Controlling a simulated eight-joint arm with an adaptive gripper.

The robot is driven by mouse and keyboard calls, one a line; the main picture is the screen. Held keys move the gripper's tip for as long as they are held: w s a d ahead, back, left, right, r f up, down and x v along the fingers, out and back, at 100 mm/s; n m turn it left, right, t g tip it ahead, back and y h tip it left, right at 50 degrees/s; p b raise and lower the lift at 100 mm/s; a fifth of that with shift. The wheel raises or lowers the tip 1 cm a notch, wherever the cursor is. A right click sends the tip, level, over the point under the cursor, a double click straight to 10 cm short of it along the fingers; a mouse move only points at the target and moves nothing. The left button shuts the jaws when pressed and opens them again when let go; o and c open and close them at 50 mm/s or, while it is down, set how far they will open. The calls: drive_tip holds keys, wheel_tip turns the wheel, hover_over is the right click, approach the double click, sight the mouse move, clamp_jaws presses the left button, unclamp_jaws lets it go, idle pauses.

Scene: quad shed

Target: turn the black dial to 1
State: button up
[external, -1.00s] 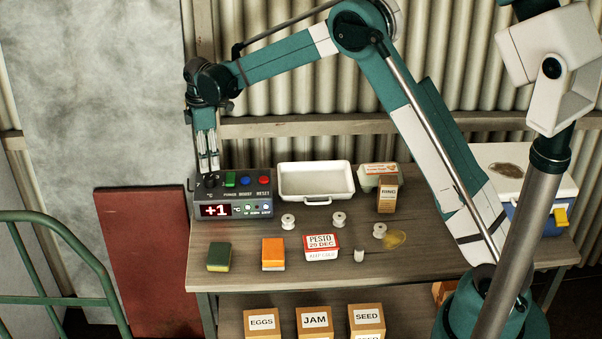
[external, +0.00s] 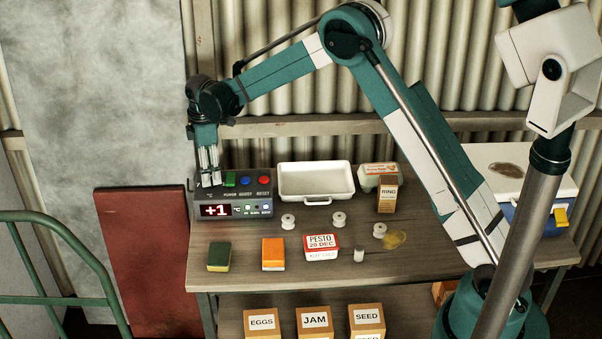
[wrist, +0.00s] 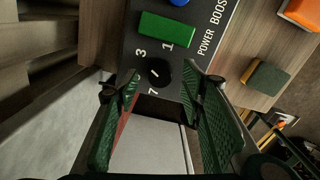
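The black dial (wrist: 158,73) is on the dark panel of the control box (external: 240,190), at the far left of the table. In the wrist view, white figures 1, 3 and 7 surround it, and a short pale mark shows on its top; I cannot tell which figure that mark points to. The red display (external: 215,210) on the box front reads +1. My gripper (wrist: 160,72) is open, with one green finger on each side of the dial and a gap at both sides. In the external view, my gripper's fingertips (external: 211,181) hide most of the dial.
A white tray (external: 316,199) stands right of the box. White spools, sponges and a pesto tub (external: 321,247) lie in front.

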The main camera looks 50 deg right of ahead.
drive_tip(key=shift+f, duration=1.15)
drive_tip(key=c, duration=0.9)
drive_tip(key=shift+m+b, duration=0.3)
drive_tip(key=shift+m, duration=0.1)
drive_tip(key=m+b, duration=0.2)
drive_tip(key=m, duration=0.2)
drive_tip(key=shift+f, duration=0.1)
drive_tip(key=m+b, duration=0.1)
drive_tip(key=m, duration=0.4)
drive_tip(key=shift+m+b, duration=0.3)
